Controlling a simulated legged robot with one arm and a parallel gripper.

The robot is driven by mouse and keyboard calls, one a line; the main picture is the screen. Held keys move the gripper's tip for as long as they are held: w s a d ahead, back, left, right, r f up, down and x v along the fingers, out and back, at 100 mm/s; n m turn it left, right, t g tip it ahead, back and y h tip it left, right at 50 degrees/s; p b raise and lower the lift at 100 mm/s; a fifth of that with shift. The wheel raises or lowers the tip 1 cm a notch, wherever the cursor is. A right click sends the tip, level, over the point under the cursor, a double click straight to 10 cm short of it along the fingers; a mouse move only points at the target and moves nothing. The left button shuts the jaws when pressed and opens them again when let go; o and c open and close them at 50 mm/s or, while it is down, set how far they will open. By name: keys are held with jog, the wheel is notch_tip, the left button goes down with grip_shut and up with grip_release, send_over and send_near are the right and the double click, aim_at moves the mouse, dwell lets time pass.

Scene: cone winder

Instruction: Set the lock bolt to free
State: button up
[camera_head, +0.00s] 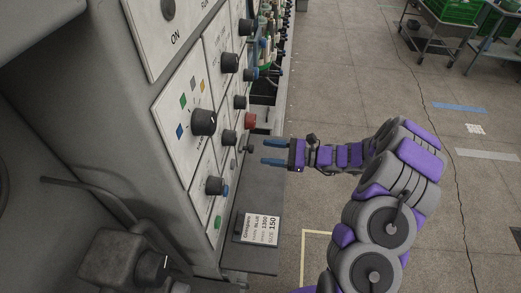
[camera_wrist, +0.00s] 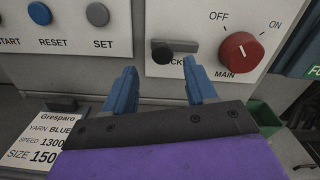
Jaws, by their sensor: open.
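The lock bolt (camera_wrist: 174,48) shows in the wrist view as a dark knob with a grey bar reaching right, on a pale panel. The label under it is partly hidden by my right finger; "CK" can be read. My gripper (camera_wrist: 159,75) is open and empty, its blue fingers pointing at the panel. The knob appears between the fingertips, slightly above them; I cannot tell the exact gap. In the head view my gripper (camera_head: 264,151) is just right of the panel, with the small dark bolt (camera_head: 248,149) in front of it.
A red MAIN dial (camera_wrist: 240,52) with OFF and ON marks sits close right of the bolt. START, RESET and SET buttons (camera_wrist: 98,14) are to the left. A card (camera_wrist: 45,138) lies on the ledge below. Black knobs (camera_head: 203,122) jut from the panels.

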jog(key=s+d+p, duration=0.1)
jog(key=s+d, duration=0.1)
jog(key=d, duration=1.1)
jog(key=shift+s+d, duration=0.2)
jog(key=shift+s, duration=0.05)
jog(key=shift+a, duration=0.1)
jog(key=s+a+r+n+g+h, duration=0.6)
jog(key=s+a+r+n+g, duration=0.2)
jog(key=s+a+r+n, duration=0.5)
jog(key=s+d+n+t+h, duration=0.1)
jog(key=s+d+h, duration=0.1)
jog(key=s+h, duration=0.2)
jog(key=s+d+n+t+h, duration=0.1)
jog(key=s+d+h, duration=0.1)
jog(key=s, duration=0.9)
jog(key=s+d+n+h, duration=0.2)
jog(key=s+d+h, duration=0.1)
jog(key=s+h, duration=0.2)
jog(key=s, duration=0.2)
jog(key=shift+s+f+t+h, duration=0.2)
jog(key=shift+s+t+h, duration=0.1)
jog(key=shift+s+t, duration=0.1)
